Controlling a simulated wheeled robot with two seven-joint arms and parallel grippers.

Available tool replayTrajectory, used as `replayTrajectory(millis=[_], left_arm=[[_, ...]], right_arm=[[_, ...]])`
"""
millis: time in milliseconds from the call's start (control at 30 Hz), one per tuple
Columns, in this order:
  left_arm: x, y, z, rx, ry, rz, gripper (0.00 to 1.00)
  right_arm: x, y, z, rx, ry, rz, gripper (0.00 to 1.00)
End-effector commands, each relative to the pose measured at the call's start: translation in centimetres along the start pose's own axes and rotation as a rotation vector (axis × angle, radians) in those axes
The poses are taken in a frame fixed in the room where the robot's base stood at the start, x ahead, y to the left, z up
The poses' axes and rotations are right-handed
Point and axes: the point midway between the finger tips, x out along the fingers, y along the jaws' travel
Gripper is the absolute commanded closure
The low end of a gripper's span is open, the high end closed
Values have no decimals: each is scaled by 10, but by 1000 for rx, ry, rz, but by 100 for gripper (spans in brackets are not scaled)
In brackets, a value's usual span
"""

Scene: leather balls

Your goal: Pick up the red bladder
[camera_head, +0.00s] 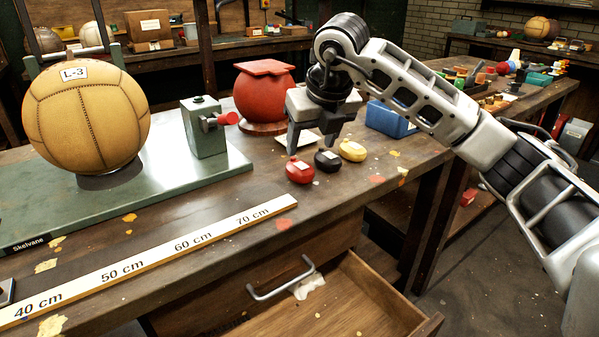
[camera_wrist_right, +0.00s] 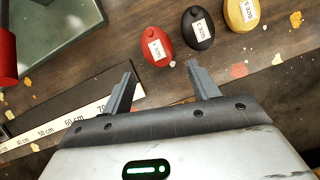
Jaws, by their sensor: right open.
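The red bladder (camera_head: 299,171) is a small rounded red piece with a white label, lying on the workbench. It also shows in the right wrist view (camera_wrist_right: 153,44), beyond my fingertips and a little left of their middle. My right gripper (camera_head: 312,148) is open and empty, pointing down above the bench close to the red bladder. In the wrist view its two fingers (camera_wrist_right: 162,76) are spread, with bare wood between them. A black bladder (camera_head: 327,160) and a yellow bladder (camera_head: 352,150) lie to the right of the red one. My left gripper is not in view.
A grey-green fixture (camera_head: 204,130) and a tan leather ball (camera_head: 85,115) stand to the left. A ruler (camera_head: 150,258) lies along the front edge. An open drawer (camera_head: 340,310) sticks out below.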

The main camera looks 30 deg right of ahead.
Motion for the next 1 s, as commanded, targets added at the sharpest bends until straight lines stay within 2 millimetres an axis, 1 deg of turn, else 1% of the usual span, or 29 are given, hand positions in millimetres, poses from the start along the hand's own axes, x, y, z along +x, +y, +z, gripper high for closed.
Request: replayTrajectory(millis=[33, 100, 367, 533, 633, 767, 967, 1000], left_arm=[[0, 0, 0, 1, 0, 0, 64], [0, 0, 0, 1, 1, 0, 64], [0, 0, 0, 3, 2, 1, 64], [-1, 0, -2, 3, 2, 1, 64], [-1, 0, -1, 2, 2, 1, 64], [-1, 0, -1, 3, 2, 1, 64], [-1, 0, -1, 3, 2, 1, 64], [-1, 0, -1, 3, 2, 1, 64]], right_arm=[[11, 0, -1, 0, 3, -1, 40], [21, 1, 0, 0, 2, 2, 40], [40, 2, 1, -2, 1, 2, 40], [65, 5, 6, -1, 2, 3, 40], [78, 4, 5, -2, 2, 2, 40], [85, 4, 6, -2, -1, 2, 40], [85, 4, 6, -2, -1, 2, 40], [85, 4, 6, -2, -1, 2, 51]])
